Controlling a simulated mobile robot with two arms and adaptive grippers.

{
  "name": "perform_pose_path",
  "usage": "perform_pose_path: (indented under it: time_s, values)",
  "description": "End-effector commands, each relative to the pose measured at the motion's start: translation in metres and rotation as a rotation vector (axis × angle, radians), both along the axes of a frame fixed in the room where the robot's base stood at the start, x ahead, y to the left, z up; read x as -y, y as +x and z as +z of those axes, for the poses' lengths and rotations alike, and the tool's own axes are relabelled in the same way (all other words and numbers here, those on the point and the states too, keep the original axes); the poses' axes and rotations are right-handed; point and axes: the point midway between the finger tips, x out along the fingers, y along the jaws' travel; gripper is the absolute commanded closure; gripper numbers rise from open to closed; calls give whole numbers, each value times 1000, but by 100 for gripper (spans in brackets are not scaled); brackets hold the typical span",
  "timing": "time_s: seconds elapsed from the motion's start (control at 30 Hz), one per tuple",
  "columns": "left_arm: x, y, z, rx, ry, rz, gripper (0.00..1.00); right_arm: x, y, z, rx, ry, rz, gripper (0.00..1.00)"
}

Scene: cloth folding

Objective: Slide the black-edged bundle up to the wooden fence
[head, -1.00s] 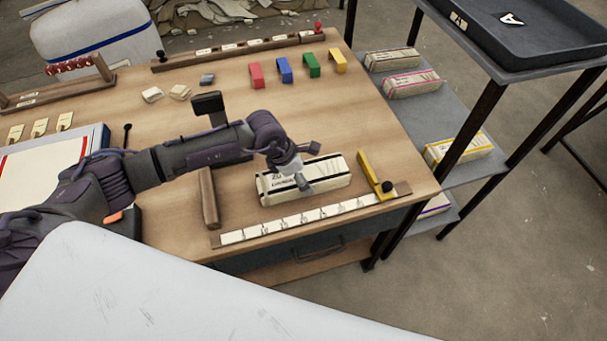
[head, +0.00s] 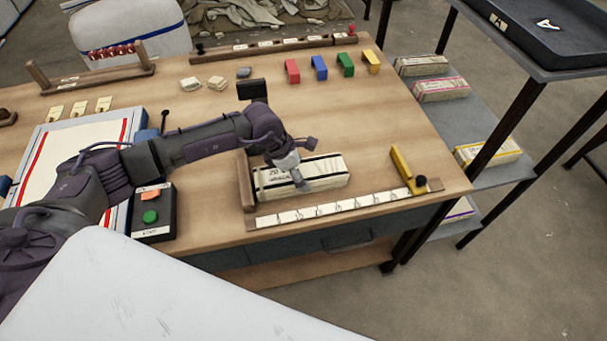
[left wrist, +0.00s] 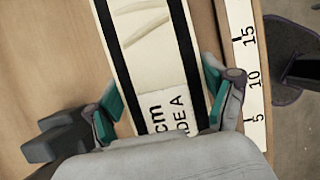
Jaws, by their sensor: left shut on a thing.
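The black-edged bundle (head: 322,174) is a cream folded cloth with black stripes along its long edges. It lies flat on the table behind the ruler strip. Its left end is right up against the wooden fence (head: 246,182), a short upright brown block; whether a thin gap is left I cannot tell. My left gripper (head: 299,182) is shut on the bundle near its left part. In the left wrist view its teal-padded fingers (left wrist: 168,108) straddle the bundle (left wrist: 150,45), one at each long edge, beside a printed label. My right gripper is not in view.
A numbered ruler strip (head: 335,207) runs along the table's front edge, with a yellow stop (head: 404,170) at its right. Colored brackets (head: 320,67) stand at the back. A box with a green button (head: 151,217) is left. The table between bundle and brackets is clear.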

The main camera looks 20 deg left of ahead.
Motion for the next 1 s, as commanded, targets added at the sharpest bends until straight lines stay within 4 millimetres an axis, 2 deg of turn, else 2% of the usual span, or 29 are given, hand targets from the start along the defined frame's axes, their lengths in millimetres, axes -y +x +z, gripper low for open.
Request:
perform_pose_path:
  time_s: [0.33, 0.37, 0.43, 0.47, 0.83, 1.0]
  values:
    - [-1, 1, 1, 2, -1, -1, 63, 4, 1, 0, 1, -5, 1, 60]
    - [-1, 1, 1, 2, -1, -1, 14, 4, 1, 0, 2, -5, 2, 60]
    - [-1, 1, 1, 2, -1, -1, 2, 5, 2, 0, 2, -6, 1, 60]
    - [0, 1, 1, 2, -1, -1, 0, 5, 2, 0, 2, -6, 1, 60]
    - [-1, 0, 3, 2, 0, -1, 0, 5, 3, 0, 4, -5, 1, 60]
    - [-9, -4, 22, 5, 2, -1, 0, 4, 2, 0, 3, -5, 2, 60]
